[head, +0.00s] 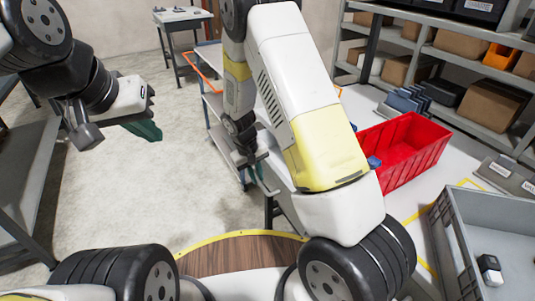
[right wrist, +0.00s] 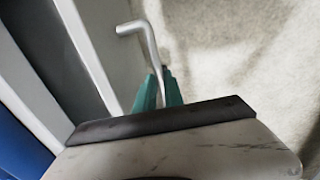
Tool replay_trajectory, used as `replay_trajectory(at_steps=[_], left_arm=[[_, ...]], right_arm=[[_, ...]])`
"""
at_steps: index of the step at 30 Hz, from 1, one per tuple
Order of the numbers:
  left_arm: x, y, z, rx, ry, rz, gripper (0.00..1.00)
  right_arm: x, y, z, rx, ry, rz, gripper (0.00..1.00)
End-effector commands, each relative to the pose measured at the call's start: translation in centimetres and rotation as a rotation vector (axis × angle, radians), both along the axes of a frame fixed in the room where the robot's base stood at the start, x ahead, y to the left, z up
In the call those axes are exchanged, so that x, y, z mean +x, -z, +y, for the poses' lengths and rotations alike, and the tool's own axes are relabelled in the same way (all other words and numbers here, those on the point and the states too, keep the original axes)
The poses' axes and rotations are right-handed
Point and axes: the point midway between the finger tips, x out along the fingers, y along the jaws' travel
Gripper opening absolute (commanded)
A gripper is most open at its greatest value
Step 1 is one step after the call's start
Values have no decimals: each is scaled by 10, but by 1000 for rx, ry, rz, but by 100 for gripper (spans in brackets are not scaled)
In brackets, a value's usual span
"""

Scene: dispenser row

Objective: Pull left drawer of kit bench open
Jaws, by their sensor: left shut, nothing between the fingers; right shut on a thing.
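My right gripper (head: 256,176) is low beside the left side of the white-topped bench (head: 408,205), partly hidden by my own arm. In the right wrist view, its green fingertips (right wrist: 157,92) are shut on a bent grey metal bar handle (right wrist: 148,40). Pale and dark panel faces (right wrist: 75,60) run along the left of that view, beside the handle. I cannot tell which drawer the handle belongs to, or how far it is open. My left gripper (head: 145,130) is shut and empty, raised over the floor at the left.
A red bin (head: 410,150) and a grey crate (head: 480,220) stand on the white bench top. Shelves with boxes (head: 440,60) are behind. A grey bench (head: 30,180) stands at the far left. The floor (head: 130,200) between is clear.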

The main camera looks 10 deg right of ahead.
Motion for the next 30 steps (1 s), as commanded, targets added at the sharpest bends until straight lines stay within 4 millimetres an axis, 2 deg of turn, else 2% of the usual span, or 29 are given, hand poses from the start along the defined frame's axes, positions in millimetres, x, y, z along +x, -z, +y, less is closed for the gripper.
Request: replay_trajectory(at_steps=[1,6,12,15,21,30], left_arm=[[0,0,0,0,0,0,0],[0,0,0,0,0,0,0],[0,0,0,0,0,0,0],[0,0,0,0,0,0,0],[0,0,0,0,0,0,0],[0,0,0,0,0,0,0]], right_arm=[[-7,0,19,0,-10,1,0],[-27,0,74,-1,-9,-1,0],[-47,0,130,0,-7,0,0],[-55,0,152,0,-6,0,0],[-66,0,181,0,-2,-1,0],[-71,0,195,0,0,0,0]])
